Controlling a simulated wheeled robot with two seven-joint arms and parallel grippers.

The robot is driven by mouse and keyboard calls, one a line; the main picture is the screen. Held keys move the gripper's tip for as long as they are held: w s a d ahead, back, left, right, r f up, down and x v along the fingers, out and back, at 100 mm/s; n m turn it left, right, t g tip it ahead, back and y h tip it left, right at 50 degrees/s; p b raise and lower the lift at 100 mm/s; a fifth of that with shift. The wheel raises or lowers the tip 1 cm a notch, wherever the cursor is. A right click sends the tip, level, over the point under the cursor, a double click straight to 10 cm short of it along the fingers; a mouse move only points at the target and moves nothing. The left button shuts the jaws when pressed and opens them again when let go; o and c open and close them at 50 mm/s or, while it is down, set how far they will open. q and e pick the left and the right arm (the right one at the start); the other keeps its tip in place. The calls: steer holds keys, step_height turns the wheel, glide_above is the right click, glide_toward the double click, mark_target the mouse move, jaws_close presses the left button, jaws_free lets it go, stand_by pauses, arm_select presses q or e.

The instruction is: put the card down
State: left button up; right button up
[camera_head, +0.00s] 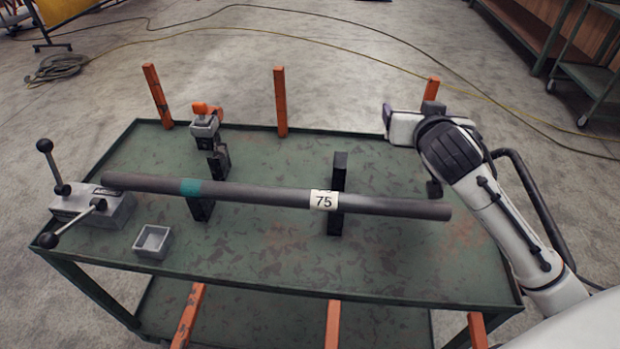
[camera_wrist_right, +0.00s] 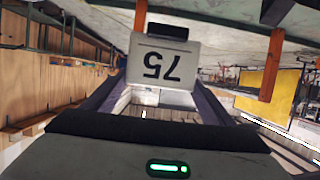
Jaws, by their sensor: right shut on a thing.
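My right gripper (camera_head: 390,122) is above the far right part of the green table, clear of the pipe. In the right wrist view a pale card (camera_wrist_right: 150,62) with the number 75, upside down in the picture, sits between the two dark fingers, which are shut on it. A black piece shows at the card's top edge. In the head view I cannot make out the card in the gripper. A white label (camera_head: 323,200) also reading 75 is on the grey pipe (camera_head: 265,194). My left gripper is not in view.
The pipe lies on dark supports (camera_head: 338,170), its left end at a grey clamp block (camera_head: 92,206) with black-knobbed levers. A small grey tray (camera_head: 153,241) sits in front. Orange posts (camera_head: 280,101) stand along the far edge. The table's front right area is clear.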

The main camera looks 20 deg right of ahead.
step_height(320, 180, down, 5)
steer(key=shift+r+b, duration=0.15)
steer(key=shift+b, duration=0.35)
arm_select(q)
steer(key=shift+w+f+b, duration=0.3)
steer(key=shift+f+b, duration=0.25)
steer(key=shift+b, duration=0.05)
arm_select(e)
steer(key=shift+f, duration=2.6)
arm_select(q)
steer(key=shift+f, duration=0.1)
arm_select(e)
steer(key=shift+f, duration=0.1)
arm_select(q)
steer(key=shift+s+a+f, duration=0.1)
arm_select(e)
steer(key=o, duration=1.1)
steer(key=shift+r, duration=0.2)
arm_select(q)
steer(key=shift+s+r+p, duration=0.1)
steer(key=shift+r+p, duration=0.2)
steer(key=shift+p, duration=0.2)
arm_select(e)
steer(key=v, duration=1.2)
